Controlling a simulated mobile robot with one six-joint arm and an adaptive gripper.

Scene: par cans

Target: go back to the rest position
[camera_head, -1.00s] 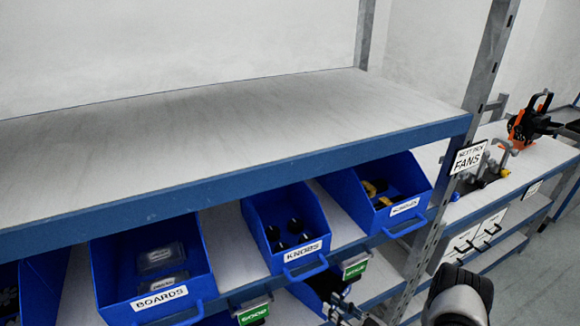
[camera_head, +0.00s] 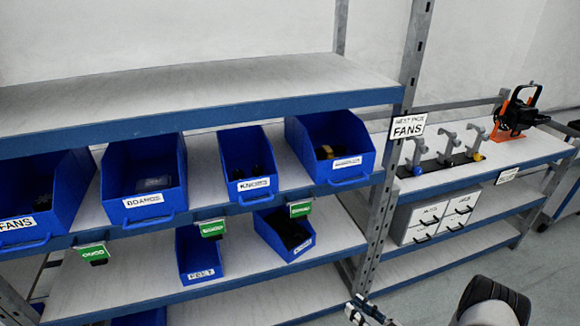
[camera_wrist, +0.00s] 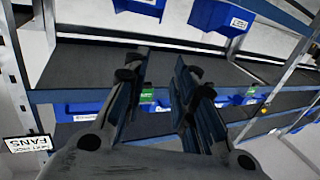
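My gripper shows in the wrist view (camera_wrist: 158,88) with its two dark fingers apart and nothing between them. In the head view only a small part of it (camera_head: 367,312) shows at the bottom edge, in front of the rack's lower right. It looks clear of the shelves and bins. No target for the rest position is marked in these views.
Blue bins for fans (camera_head: 62,215), boards (camera_head: 112,190), knobs (camera_head: 235,170) and another part (camera_head: 300,150) sit on the rack. A metal post (camera_head: 385,180) carries a "NEXT PICK FANS" sign (camera_head: 408,126). A side bench (camera_head: 470,165) stands right. Floor (camera_head: 440,285) is open.

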